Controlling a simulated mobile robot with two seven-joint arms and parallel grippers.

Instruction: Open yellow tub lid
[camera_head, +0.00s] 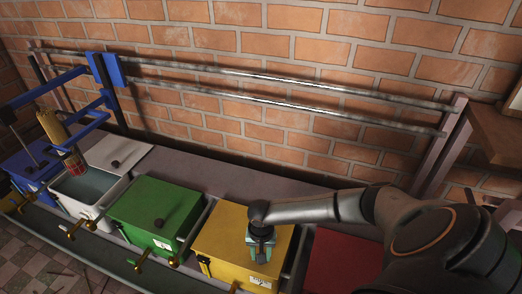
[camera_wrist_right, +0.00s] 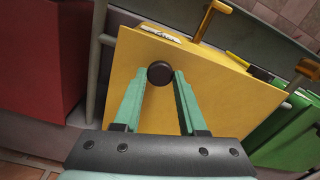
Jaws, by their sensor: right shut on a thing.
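The yellow tub (camera_head: 225,238) stands in the row between the green and red tubs. Its flat yellow lid lies on top, and the wrist view shows this top face (camera_wrist_right: 215,95) close up. My right gripper (camera_head: 262,250) reaches down over the lid from the right. In the wrist view its two green fingers are shut on the round dark lid knob (camera_wrist_right: 160,73), one on each side. In the head view the gripper hides the knob. I cannot tell any gap between lid and tub. My left gripper is not in view.
The green tub (camera_head: 145,203) has its lid on. The white tub (camera_head: 75,210) is open, its lid (camera_head: 120,151) behind it. A blue frame (camera_head: 103,85) with an extruder stands at left. The red tub (camera_head: 335,255) is partly behind my arm. Metal rails (camera_head: 250,75) run along the brick wall.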

